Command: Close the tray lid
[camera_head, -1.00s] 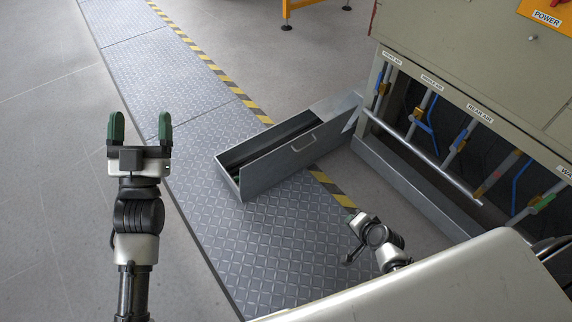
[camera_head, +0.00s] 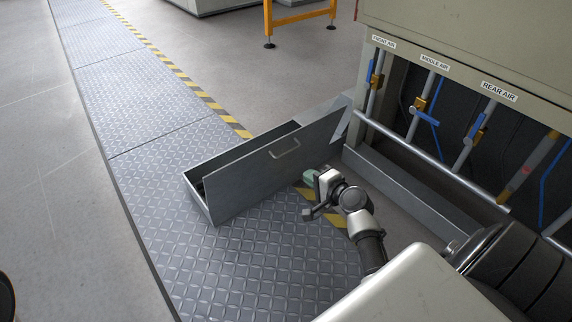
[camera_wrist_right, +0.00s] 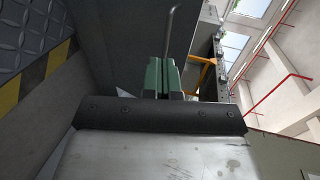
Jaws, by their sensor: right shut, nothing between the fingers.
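The grey metal tray (camera_head: 198,198) lies on the tread-plate floor in the head view. Its lid (camera_head: 245,177) stands up along the near side, with a strip of dark interior open behind it. A bar handle (camera_head: 285,148) is on the lid's near face; a metal bar, apparently this handle, shows in the right wrist view (camera_wrist_right: 172,24). My right gripper (camera_head: 310,178) is shut and empty, beside the lid's near face below and right of the handle. Its green fingers (camera_wrist_right: 164,75) are together in the wrist view. Whether they touch the lid I cannot tell. My left gripper is out of view.
The furnace frame (camera_head: 420,150) with pipes and blue-handled valves stands at the right, close to the tray's far right end. A low metal rail (camera_head: 415,195) runs along its foot. Tread-plate floor (camera_head: 130,120) left of the tray is clear. An orange stand (camera_head: 268,22) is farther back.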

